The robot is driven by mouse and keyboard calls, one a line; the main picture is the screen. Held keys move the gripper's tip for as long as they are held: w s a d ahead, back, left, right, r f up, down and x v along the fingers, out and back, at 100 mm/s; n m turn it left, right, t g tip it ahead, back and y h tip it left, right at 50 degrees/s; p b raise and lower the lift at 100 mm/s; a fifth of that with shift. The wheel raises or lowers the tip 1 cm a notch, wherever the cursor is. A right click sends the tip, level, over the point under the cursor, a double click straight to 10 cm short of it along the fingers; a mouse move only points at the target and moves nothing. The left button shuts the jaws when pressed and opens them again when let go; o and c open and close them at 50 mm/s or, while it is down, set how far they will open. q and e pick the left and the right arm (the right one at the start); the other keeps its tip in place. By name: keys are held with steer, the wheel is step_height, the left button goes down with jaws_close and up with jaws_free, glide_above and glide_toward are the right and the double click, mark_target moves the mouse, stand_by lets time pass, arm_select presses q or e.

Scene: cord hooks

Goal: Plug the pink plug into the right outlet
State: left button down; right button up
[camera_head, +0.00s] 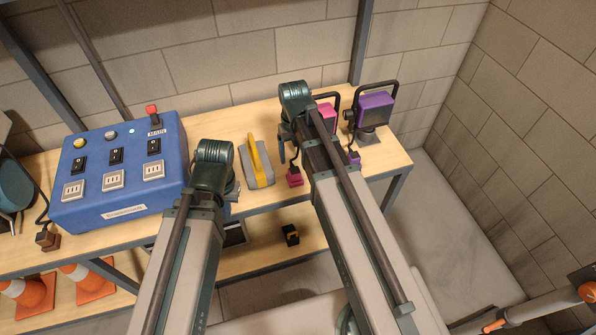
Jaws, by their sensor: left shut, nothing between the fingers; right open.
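The pink plug (294,177) lies near the front edge of the wooden bench, below the pink lamp (326,116), with a dark cord rising from it. The blue box (120,201) carries three white outlets in a row; the right outlet (153,170) is empty, below a black switch. My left gripper (232,188) is shut and empty by the front edge, right of the box, mostly hidden by its own wrist. My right gripper (284,134) is open over the bench, above and behind the pink plug and apart from it; its wrist partly hides it.
A yellow-handled grey tool (257,164) stands between the box and the pink plug. A purple lamp (374,108) with a purple plug (355,158) is at the right. A brown plug (47,239) lies left of the box. Orange cones (88,280) stand on the lower shelf.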

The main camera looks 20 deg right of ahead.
mark_target(295, 170)
step_height(295, 170, down, 9)
steer(key=b, duration=0.9)
stand_by(0.9)
jaws_close()
steer(key=shift+r, duration=0.2)
steer(key=shift+r+p, duration=2.85)
steer(key=shift+p, duration=0.2)
steer(key=shift+a, duration=0.15)
